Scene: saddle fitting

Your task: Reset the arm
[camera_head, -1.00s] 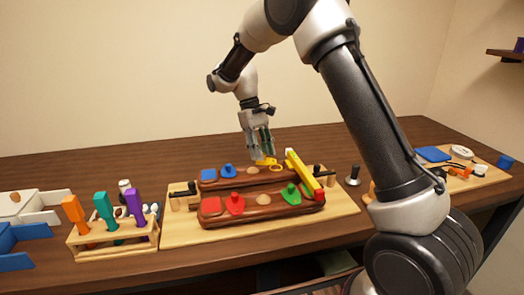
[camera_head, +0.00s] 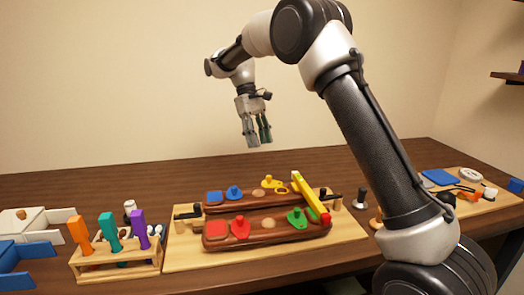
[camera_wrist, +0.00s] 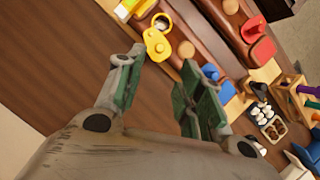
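My gripper (camera_head: 257,138) hangs in the air above the back of the workbench, fingers pointing down, well clear of the saddle bars. In the wrist view my gripper (camera_wrist: 158,95) has its two green-padded fingers spread apart with nothing between them. Below stand two brown wooden bars on a light board (camera_head: 185,258). The front bar (camera_head: 245,240) carries a red piece (camera_head: 238,227) and a green piece (camera_head: 297,217). The back bar carries a blue piece (camera_head: 234,192) and a yellow piece (camera_head: 273,183), which also shows in the wrist view (camera_wrist: 157,43). A yellow bar (camera_head: 308,193) with a red end lies across both bars.
A wooden rack (camera_head: 120,262) with orange, teal and purple handles stands at the left, beside white and blue boxes (camera_head: 30,222). A tool board (camera_head: 480,201) lies at the right. The air around my gripper is free.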

